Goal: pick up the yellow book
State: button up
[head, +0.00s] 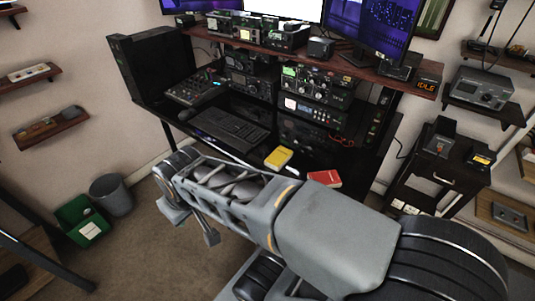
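The yellow book (279,158) lies flat near the front edge of the black desk (225,160), to the right of the keyboard. My arm reaches across the lower middle from the right. My gripper (191,225) is at the arm's left end, pointing down in front of the desk, to the left of and nearer than the book. Its two fingers look spread apart, with nothing seen between them. It is well apart from the book.
A red book (324,178) lies right of the yellow one, close to my arm. A keyboard (230,129) and mixer (194,88) are on the desk, radios (310,108) behind. A green bin (82,220) and grey bin (111,195) stand left. A black cabinet (436,170) stands right.

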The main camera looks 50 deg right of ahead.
aim_at(279, 158)
jog(key=i, duration=3)
jog(key=z, duration=4.35)
jog(key=i, duration=0.5)
jog(key=z, duration=0.05)
